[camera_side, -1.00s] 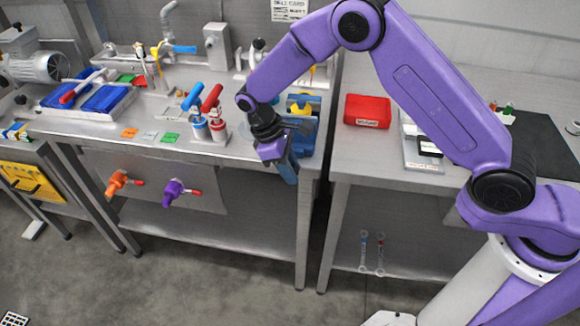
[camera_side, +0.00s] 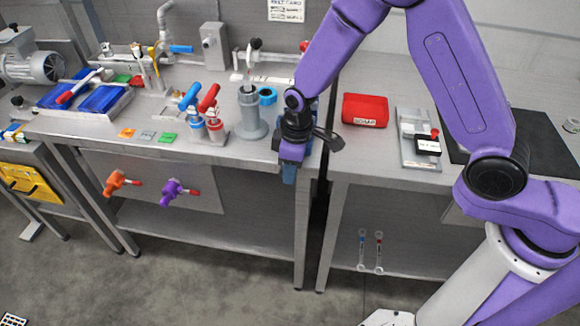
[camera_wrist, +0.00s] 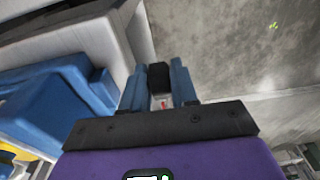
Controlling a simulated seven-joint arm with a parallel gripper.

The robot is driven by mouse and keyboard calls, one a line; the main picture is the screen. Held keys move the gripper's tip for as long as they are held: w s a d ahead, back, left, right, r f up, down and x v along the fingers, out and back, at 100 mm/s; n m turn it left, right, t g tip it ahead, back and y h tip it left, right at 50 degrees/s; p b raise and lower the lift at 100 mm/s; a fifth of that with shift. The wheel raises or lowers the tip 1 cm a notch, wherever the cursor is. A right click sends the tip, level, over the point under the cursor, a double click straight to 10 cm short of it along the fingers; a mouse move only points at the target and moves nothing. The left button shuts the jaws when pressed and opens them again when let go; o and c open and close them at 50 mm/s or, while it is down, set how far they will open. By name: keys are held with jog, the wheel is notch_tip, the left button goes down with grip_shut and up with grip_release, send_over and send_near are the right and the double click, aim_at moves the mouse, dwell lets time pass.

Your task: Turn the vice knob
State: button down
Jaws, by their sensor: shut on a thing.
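The blue vice (camera_wrist: 62,95) fills the left of the wrist view. In the side view it stands at the front edge of the left bench, mostly hidden behind my wrist. My gripper (camera_side: 288,174) points down at that front edge, in front of the vice. In the wrist view its blue fingers (camera_wrist: 165,88) are close together, and my gripper is shut on the vice knob.
A red box (camera_side: 365,110) lies on the right bench, across a narrow gap. Orange (camera_side: 115,183) and purple (camera_side: 172,189) valves stick out from the panel below.

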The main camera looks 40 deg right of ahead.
dwell(0.6)
jog(key=c, duration=1)
grip_release()
jog(key=shift+o, duration=0.2)
jog(key=shift+r, duration=0.15)
notch_tip(320, 180, up, 17)
jog(key=s+d, duration=0.2)
